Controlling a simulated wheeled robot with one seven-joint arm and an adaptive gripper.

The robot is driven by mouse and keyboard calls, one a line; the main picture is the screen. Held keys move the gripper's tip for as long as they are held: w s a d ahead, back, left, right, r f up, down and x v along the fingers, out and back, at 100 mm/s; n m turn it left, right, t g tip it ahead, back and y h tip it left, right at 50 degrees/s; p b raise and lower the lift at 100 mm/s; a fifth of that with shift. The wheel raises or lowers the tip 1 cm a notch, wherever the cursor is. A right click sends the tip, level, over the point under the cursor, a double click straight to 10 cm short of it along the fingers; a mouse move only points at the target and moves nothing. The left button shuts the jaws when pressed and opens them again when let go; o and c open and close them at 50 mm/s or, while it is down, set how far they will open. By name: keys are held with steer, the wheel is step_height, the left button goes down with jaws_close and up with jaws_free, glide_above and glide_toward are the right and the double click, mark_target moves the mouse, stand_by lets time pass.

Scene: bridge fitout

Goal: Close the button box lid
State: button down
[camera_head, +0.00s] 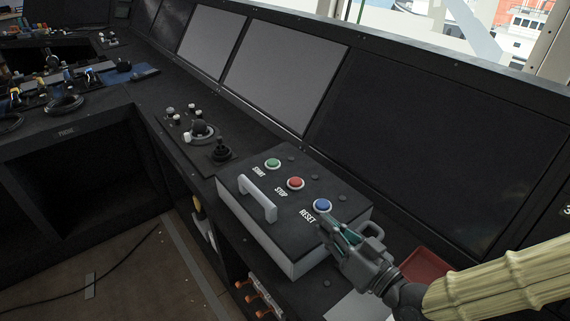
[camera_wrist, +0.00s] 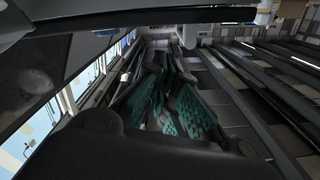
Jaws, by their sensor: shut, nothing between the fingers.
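The button box (camera_head: 290,246) sits on the dark console in the middle of the head view. It has a light grey body and a dark top panel (camera_head: 291,208), which looks flat on the body; I cannot tell whether a small gap remains. A pale bar handle (camera_head: 258,199) stands on the panel's front part. Green (camera_head: 273,163), red (camera_head: 295,183) and blue (camera_head: 322,205) buttons run along it, labelled START, STOP and RESET. My gripper (camera_head: 330,226) is shut and empty at the box's right end, by the blue button; contact is unclear. Its teal finger pads fill the wrist view's middle (camera_wrist: 165,112).
Dark monitors (camera_head: 285,72) slope up behind the box. Small levers and knobs (camera_head: 200,132) stand on the console to its left. A red tray (camera_head: 427,266) and a white sheet (camera_head: 358,307) lie near my arm. Open floor (camera_head: 130,270) shows at lower left.

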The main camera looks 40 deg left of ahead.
steer(key=shift+s+d, duration=0.2)
steer(key=shift+d, duration=1.1)
steer(key=shift+s+d, duration=0.15)
steer(key=shift+d, duration=1.1)
steer(key=shift+d, duration=0.1)
steer(key=s+d, duration=0.1)
steer(key=d, duration=0.6)
steer(key=shift+d, duration=0.15)
